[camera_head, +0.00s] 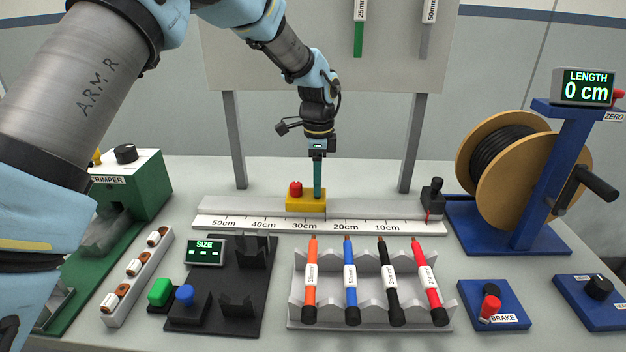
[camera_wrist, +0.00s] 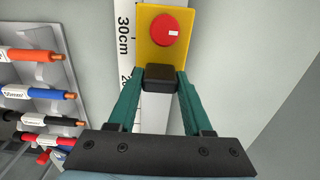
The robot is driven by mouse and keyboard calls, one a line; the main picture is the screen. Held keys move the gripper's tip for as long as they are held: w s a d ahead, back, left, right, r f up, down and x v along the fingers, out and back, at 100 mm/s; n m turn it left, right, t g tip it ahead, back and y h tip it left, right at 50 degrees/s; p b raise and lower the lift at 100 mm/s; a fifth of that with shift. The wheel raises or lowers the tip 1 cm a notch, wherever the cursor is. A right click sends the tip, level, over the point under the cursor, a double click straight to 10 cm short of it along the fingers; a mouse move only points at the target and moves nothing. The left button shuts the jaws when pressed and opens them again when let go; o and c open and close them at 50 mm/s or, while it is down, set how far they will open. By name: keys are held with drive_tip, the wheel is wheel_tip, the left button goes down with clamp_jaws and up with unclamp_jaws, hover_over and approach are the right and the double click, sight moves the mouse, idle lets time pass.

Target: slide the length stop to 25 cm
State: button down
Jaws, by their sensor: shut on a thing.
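The length stop (camera_head: 306,203) is a yellow block with a red round knob on top, sitting on the white scale rail (camera_head: 260,222). In the head view it stands above the 30cm mark. In the wrist view the yellow block (camera_wrist: 146,49) lies beside the 30cm label. My gripper (camera_head: 318,193) comes down from above at the block's right part. In the wrist view my gripper (camera_wrist: 160,80) has its green fingers closed on a dark grip piece at the near end of the stop. The 25 cm position lies to the block's right in the head view.
A small black clamp (camera_head: 432,198) stands at the rail's right end. A rack (camera_head: 372,318) with several coloured cables lies in front. The cable reel (camera_head: 523,160) at the right has a display (camera_head: 584,87) reading LENGTH 0 cm. The rail between stop and clamp looks clear.

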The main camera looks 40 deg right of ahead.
drive_tip(key=shift+c, duration=1.6)
unclamp_jaws()
drive_tip(key=shift+r, duration=0.15)
wheel_tip(320, 180, up, 11)
drive_tip(key=b, duration=0.2)
drive_tip(key=shift+f+b, duration=0.2)
drive_tip(key=shift+b, duration=0.15)
drive_tip(key=shift+w, duration=0.1)
drive_tip(key=w+a+f+n, duration=0.1)
drive_tip(key=w+a+n, duration=0.35)
drive_tip(key=a, duration=0.55)
drive_tip(key=w+a+f+n, duration=0.1)
drive_tip(key=w+a+n, duration=0.3)
drive_tip(key=a, duration=0.7)
drive_tip(key=w+a+f+n, duration=0.25)
drive_tip(key=a+n, duration=0.35)
drive_tip(key=a, duration=0.4)
drive_tip(key=s+a+f+n, duration=0.1)
drive_tip(key=s+a+n, duration=0.3)
drive_tip(key=a, duration=0.6)
drive_tip(key=s+a+f+n+t, duration=0.1)
drive_tip(key=s+a+n, duration=0.3)
drive_tip(key=a+n, duration=0.3)
drive_tip(key=a, duration=0.3)
drive_tip(key=shift+s+a+f+t, duration=0.15)
drive_tip(key=shift+a+f+t, duration=0.15)
drive_tip(key=shift+a+f, duration=0.1)
